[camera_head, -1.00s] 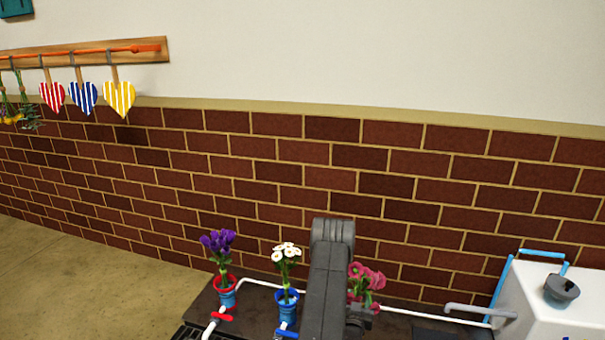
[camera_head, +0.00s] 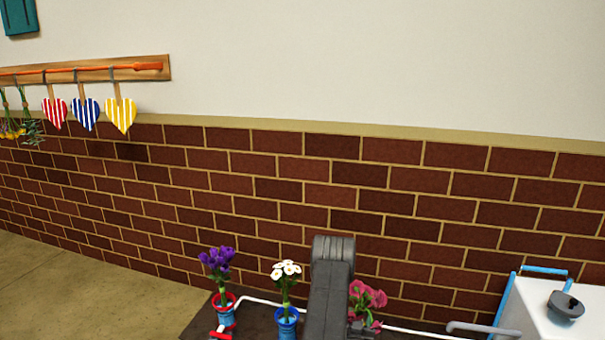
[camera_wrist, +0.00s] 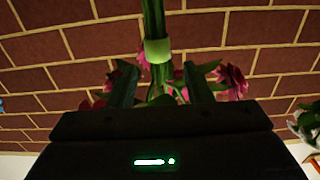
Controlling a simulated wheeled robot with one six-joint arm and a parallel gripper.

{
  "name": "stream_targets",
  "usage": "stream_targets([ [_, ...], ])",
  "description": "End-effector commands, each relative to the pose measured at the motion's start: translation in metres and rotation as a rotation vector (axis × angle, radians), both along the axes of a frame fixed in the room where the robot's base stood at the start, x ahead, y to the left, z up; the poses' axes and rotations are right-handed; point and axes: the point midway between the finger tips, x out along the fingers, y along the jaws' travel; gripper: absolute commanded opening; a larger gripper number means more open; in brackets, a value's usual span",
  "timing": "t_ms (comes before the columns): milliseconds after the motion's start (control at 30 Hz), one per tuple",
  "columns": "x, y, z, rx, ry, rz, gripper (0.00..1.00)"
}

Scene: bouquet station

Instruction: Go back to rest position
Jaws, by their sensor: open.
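My gripper (camera_wrist: 160,88) shows in the wrist view with its two dark fingers apart. Green stems with a light green band (camera_wrist: 157,50) stand between and beyond the fingers, with space on both sides. Pink flowers (camera_wrist: 232,80) show around the fingers. In the head view my arm rises in front of the table and partly covers the pink bouquet (camera_head: 365,300). My gripper is hidden there.
Purple flowers (camera_head: 216,259) and white flowers (camera_head: 286,270) stand in blue pots on the dark table. A white box (camera_head: 540,318) with a grey knob stands at right.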

Motion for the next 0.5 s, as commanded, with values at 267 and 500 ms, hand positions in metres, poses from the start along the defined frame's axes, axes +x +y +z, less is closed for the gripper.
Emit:
stream_targets([
  [267,-0.050,0.015,0.002,0.002,0.006,0.001,0.46],
  [500,-0.096,0.028,0.002,0.000,0.005,0.001,0.46],
])
